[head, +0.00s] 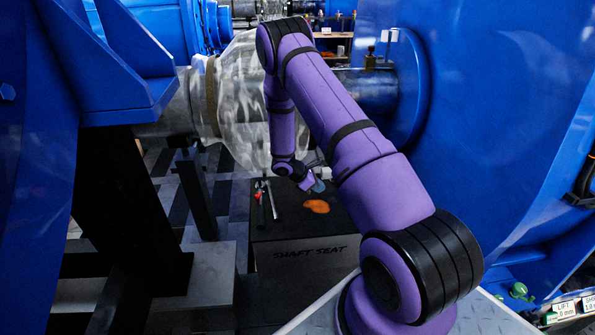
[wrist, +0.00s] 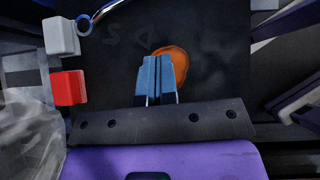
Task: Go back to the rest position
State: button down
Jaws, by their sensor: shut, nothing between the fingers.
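My gripper (wrist: 158,75) shows in the wrist view with its two blue fingers pressed together, shut and empty. It hangs above a dark box top (wrist: 215,75). An orange patch (wrist: 181,62) lies on that top, partly hidden behind the fingers. In the head view my purple arm reaches forward and bends down. My gripper (head: 314,187) is small there, just above the dark box and close to the orange patch (head: 317,206).
The dark box marked "SHAFT SEAT" (head: 310,254) stands below a shaft in a clear cover (head: 240,105). A red block (wrist: 68,88) and a white block (wrist: 61,37) lie left of the fingers. Large blue housings (head: 500,120) flank my arm on both sides.

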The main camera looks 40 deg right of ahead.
jog(key=s+a+r+m+t+y, duration=0.1)
jog(key=a+r+m, duration=0.25)
jog(key=r, duration=0.85)
jog(key=s+a+r+m+t+y, duration=0.15)
jog(key=a+r, duration=0.35)
jog(key=r, duration=0.7)
jog(key=s+a+r+m+t+y, duration=0.1)
jog(key=a+r+m, duration=0.25)
jog(key=r, duration=0.75)
jog(key=s+a+r+m+t+y, duration=0.1)
jog(key=s+a+r+t, duration=0.1)
jog(key=s+a+r, duration=0.3)
jog(key=s+a+r+m+t+y, duration=0.1)
jog(key=s+a+r, duration=0.4)
jog(key=s, duration=0.6)
jog(key=s+a+r+m+t+y, duration=0.2)
jog(key=s+a+r, duration=0.3)
jog(key=s, duration=0.3)
jog(key=shift+s+r+t, duration=0.3)
jog(key=shift+r+t, duration=0.05)
jog(key=shift+t, duration=0.1)
jog(key=shift+y, duration=0.25)
jog(key=c, duration=1.4)
grip_release()
